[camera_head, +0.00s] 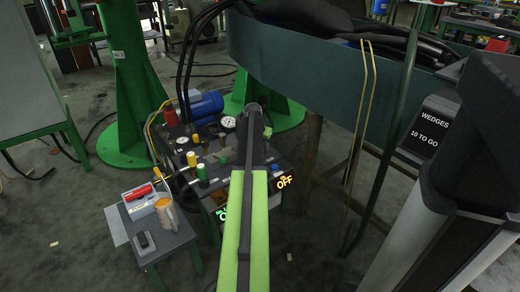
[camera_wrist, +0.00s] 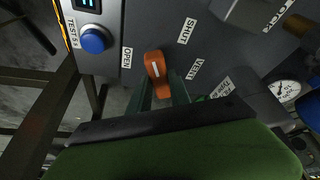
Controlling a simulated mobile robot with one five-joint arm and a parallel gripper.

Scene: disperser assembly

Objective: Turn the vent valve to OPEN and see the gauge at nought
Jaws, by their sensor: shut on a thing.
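The vent valve's orange lever (camera_wrist: 157,77) stands on a grey panel in the wrist view, between the OPEN label (camera_wrist: 127,58) on its left and the SHUT label (camera_wrist: 186,30) at its upper right. Its white mark points up the picture, between the two labels. My gripper (camera_wrist: 160,92) is shut on the lever, with a dark green finger on each side. A white round gauge (camera_wrist: 285,90) is at the right edge of the wrist view; its needle is too small to read. In the head view, a gauge (camera_head: 228,121) shows beyond my arm, which hides the lever.
A blue TEST button (camera_wrist: 94,40) is left of the valve. A lit OFF display (camera_head: 285,181) is right of my arm. A blue trough (camera_head: 300,65) lies behind.

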